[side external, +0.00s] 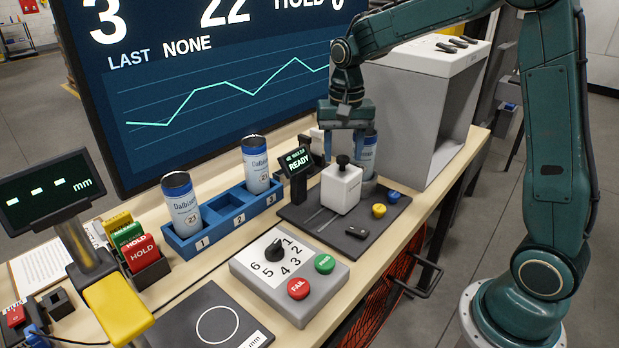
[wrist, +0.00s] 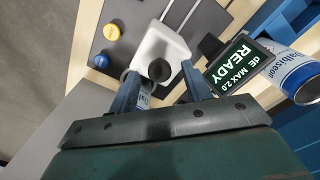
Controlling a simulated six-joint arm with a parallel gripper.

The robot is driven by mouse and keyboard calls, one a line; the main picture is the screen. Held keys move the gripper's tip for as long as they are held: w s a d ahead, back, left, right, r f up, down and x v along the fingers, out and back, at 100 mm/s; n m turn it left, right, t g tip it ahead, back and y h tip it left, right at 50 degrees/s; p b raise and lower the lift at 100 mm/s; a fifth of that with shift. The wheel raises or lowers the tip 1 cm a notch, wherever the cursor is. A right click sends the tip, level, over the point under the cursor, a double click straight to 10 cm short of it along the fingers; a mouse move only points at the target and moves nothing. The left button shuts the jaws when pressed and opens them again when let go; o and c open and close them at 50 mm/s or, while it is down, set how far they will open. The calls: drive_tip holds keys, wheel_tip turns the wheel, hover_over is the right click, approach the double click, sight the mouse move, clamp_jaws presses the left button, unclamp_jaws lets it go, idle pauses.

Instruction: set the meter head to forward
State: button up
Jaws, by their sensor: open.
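The meter head is a white block (side external: 341,190) with a black knob (side external: 343,160) on top. It sits on a dark base (side external: 318,222) with slide rails. A can (side external: 369,158) stands at the head's far end; whether they touch I cannot tell. The small screen (side external: 297,163) beside the head reads READY. My gripper (side external: 344,148) is open, fingers down, above and behind the head, close to the can. In the wrist view, the head (wrist: 160,45) and its knob (wrist: 159,70) lie just beyond my fingertips (wrist: 161,82). The can (wrist: 145,99) is mostly hidden by my gripper.
The base has a yellow button (side external: 379,210) and a blue button (side external: 393,197). A blue rack (side external: 225,212) holds two cans in slots 1 and 3. A dial box (side external: 318,300) stands in front. A large grey housing (side external: 420,110) stands right of the head.

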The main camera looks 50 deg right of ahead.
wheel_tip(320, 180, up, 13)
drive_tip(key=shift+r, duration=0.15)
idle(0.4)
drive_tip(key=shift+s, duration=0.1)
drive_tip(key=s+a+f+n+t, duration=0.2)
drive_tip(key=s+a+n, duration=0.1)
drive_tip(key=s, duration=0.8)
drive_tip(key=s+a+f+n+t, duration=0.3)
drive_tip(key=s+n, duration=0.3)
drive_tip(key=s, duration=0.6)
drive_tip(key=shift+a+f+t, duration=0.2)
drive_tip(key=shift+a+t, duration=0.1)
drive_tip(key=shift+a, duration=0.05)
drive_tip(key=shift+c, duration=0.4)
idle(0.5)
